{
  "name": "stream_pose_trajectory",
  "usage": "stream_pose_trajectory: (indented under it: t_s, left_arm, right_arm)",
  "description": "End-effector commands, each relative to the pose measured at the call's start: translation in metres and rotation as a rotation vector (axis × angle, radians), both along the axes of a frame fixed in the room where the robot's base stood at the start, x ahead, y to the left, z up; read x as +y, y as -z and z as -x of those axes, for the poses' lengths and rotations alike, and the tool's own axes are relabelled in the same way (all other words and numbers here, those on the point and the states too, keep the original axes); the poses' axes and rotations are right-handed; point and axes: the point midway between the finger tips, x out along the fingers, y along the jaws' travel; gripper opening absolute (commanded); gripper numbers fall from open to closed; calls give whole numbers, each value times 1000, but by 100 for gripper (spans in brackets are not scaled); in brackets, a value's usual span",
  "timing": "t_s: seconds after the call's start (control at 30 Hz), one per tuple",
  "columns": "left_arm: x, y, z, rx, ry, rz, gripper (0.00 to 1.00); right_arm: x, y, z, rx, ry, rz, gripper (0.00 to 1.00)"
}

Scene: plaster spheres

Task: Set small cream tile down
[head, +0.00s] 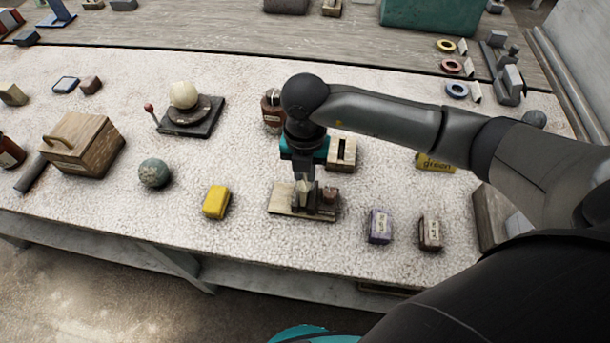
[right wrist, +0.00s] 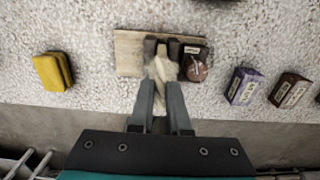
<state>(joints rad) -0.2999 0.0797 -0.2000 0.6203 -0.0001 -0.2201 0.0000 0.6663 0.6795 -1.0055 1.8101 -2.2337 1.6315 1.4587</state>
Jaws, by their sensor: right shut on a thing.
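My right gripper (head: 304,184) reaches down over a light wooden board (head: 287,211) near the table's front edge. It is shut on a small cream tile (head: 303,186), which also shows between the fingers in the right wrist view (right wrist: 159,70). Dark upright blocks (right wrist: 162,47) and a brown block with a round top (right wrist: 195,65) stand on the board, close to the tile. I cannot tell whether the tile touches the board or the dark blocks. My left gripper is not in view.
A yellow block (head: 216,202) lies left of the board. A purple block (head: 380,226) and a brown block (head: 430,233) stand to its right. A slotted wooden block (head: 343,153) is behind it. A grey-green sphere (head: 155,173) and wooden box (head: 82,146) are farther left.

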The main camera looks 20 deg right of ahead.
Motion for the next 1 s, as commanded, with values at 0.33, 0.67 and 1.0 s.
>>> stream_pose_trajectory:
  t_s: [0.33, 0.67, 1.0]
  left_arm:
    - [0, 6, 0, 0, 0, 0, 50]
    - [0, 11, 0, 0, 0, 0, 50]
    - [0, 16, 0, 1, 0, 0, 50]
  right_arm:
    - [0, 8, 0, 0, 0, 0, 0]
    - [0, 14, 0, 0, 0, 0, 0]
    - [0, 21, 0, 0, 0, 0, 0]
